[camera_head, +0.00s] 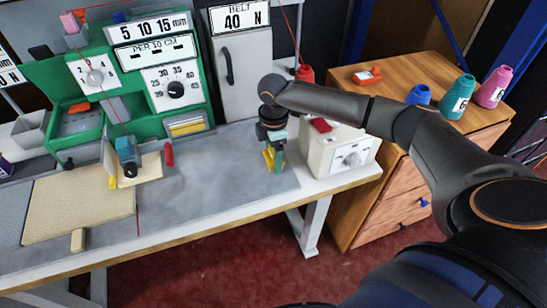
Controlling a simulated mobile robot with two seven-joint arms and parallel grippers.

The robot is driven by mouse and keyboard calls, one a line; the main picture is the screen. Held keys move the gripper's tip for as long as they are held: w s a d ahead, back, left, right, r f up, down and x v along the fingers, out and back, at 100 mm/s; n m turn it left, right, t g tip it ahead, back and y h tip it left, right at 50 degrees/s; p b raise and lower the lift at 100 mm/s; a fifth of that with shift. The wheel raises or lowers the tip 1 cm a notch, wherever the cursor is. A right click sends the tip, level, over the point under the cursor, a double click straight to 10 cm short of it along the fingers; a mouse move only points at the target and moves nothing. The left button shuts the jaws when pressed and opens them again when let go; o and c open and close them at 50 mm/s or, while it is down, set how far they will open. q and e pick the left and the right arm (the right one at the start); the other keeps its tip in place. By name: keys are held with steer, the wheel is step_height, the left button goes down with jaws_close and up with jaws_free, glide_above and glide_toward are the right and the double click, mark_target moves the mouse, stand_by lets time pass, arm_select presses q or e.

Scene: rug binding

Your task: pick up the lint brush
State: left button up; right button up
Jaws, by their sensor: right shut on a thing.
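My right gripper (272,148) points down over the grey worktop at the right part of the table, just left of the white box. It is shut on a small yellow and green thing, which I take to be the lint brush (268,159). The gripper hides much of it, and I cannot tell whether it touches the worktop. My left gripper is not in view.
A green sewing machine (48,78) stands at the back left, with a beige rug (80,203) in front. A white box (338,152) stands close right of my gripper. Thread cones, including a teal one (457,98), stand on a wooden cabinet (450,135). The front-middle worktop is clear.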

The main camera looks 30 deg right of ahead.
steer(key=shift+r, duration=0.2)
steer(key=shift+c, duration=0.2)
steer(key=shift+r, duration=0.25)
step_height(320, 180, up, 2)
steer(key=shift+w+r, duration=0.1)
steer(key=shift+r, duration=0.1)
steer(key=s+a+r+p, duration=0.2)
steer(key=s+a+r, duration=0.6)
steer(key=a, duration=0.3)
steer(key=shift+s+r, duration=0.35)
steer(key=shift+r, duration=0.55)
